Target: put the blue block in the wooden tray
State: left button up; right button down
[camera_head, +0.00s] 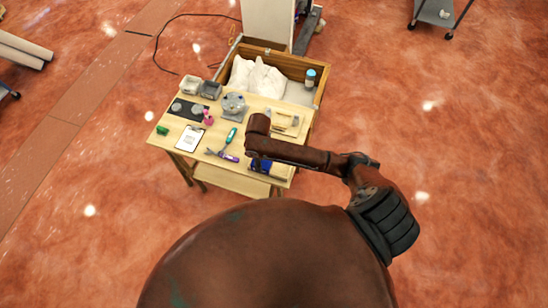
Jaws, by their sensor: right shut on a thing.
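The wooden tray (286,122) lies on the right part of the table, a light shallow tray with small pieces in it. My right arm comes in from the right and bends over the table's front right part. My right gripper (259,159) is low there, mostly hidden by the arm, and shut on the blue block (262,166). The blue block is at the front right of the table, in front of the tray and outside it. Whether it touches the tabletop I cannot tell. My left gripper is not in view.
On the table (228,172) are a clipboard (189,138), a teal-handled screwdriver (230,136), a purple marker (228,156), a green block (162,130) and a grey round device (234,104). A wooden crate (318,96) with white bags stands behind.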

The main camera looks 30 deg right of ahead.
jog(key=w+d+f, duration=0.1)
jog(key=d+f, duration=0.1)
jog(key=w+d+f, duration=0.2)
jog(key=d+f, duration=0.1)
jog(key=w+d+f, duration=0.2)
jog(key=d, duration=0.1)
jog(key=shift+d+f, duration=0.15)
jog(key=shift+f, duration=0.1)
jog(key=shift+w+d+f, duration=0.1)
jog(key=shift+w+f, duration=0.05)
jog(key=shift+f, duration=0.75)
jog(key=shift+w+d+f, duration=0.1)
jog(key=shift+f, duration=0.8)
jog(key=shift+f, duration=0.15)
jog(key=c, duration=1.2)
grip_release()
notch_tip(320, 180, up, 12)
jog(key=shift+s+r, duration=0.1)
jog(key=shift+r, duration=0.05)
